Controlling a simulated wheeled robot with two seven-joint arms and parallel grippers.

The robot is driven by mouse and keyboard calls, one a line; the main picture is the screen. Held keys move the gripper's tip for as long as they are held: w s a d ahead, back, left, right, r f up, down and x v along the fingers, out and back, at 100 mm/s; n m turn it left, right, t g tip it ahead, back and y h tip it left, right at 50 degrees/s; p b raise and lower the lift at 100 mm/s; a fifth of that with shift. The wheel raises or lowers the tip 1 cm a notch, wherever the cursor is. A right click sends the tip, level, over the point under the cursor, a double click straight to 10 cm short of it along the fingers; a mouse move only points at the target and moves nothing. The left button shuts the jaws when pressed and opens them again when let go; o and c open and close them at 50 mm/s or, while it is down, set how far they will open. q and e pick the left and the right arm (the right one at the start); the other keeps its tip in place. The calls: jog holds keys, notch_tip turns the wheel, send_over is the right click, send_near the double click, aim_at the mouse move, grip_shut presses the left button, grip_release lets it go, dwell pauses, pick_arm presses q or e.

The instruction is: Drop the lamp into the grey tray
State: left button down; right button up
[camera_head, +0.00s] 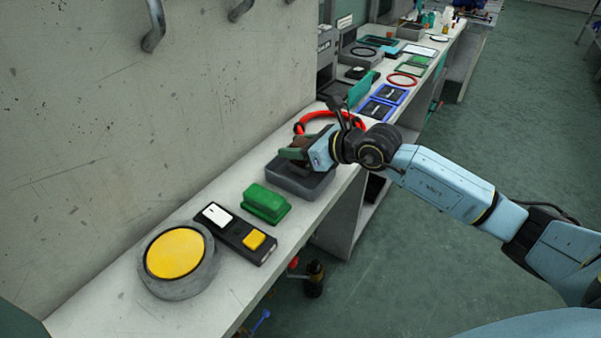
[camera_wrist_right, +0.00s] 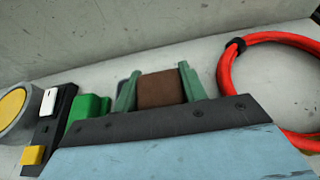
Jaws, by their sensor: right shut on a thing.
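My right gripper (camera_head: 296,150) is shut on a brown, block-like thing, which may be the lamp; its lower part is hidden. In the right wrist view this brown thing (camera_wrist_right: 160,89) sits between the two green fingers of the gripper (camera_wrist_right: 160,88). The grey tray (camera_head: 310,190) stands on the bench, and the gripper is over it in the head view. The gripper and wrist hide part of the tray's inside. I cannot tell whether the brown thing touches the tray. My left gripper is not in view.
A green block (camera_head: 265,203), a black box with white and yellow buttons (camera_head: 236,233) and a big yellow button (camera_head: 175,253) stand left of the tray. A red ring (camera_head: 315,117) lies just behind it. Blue-framed panels (camera_head: 383,100) lie farther along. The wall (camera_head: 150,110) borders the bench.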

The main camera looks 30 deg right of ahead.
jog(key=o, duration=1.1)
jog(key=shift+s, duration=0.1)
jog(key=shift+s+d+r, duration=0.1)
jog(key=shift+s+d, duration=0.1)
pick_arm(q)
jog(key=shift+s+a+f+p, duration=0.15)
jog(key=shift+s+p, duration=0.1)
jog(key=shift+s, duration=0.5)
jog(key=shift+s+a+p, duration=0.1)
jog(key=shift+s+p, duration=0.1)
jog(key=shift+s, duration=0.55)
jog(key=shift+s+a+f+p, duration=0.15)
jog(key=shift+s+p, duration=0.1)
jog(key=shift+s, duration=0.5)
pick_arm(e)
jog(key=v, duration=1.2)
jog(key=shift+s+r, duration=0.2)
jog(key=shift+s, duration=0.1)
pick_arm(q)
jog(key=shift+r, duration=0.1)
pick_arm(e)
jog(key=shift+d, duration=0.1)
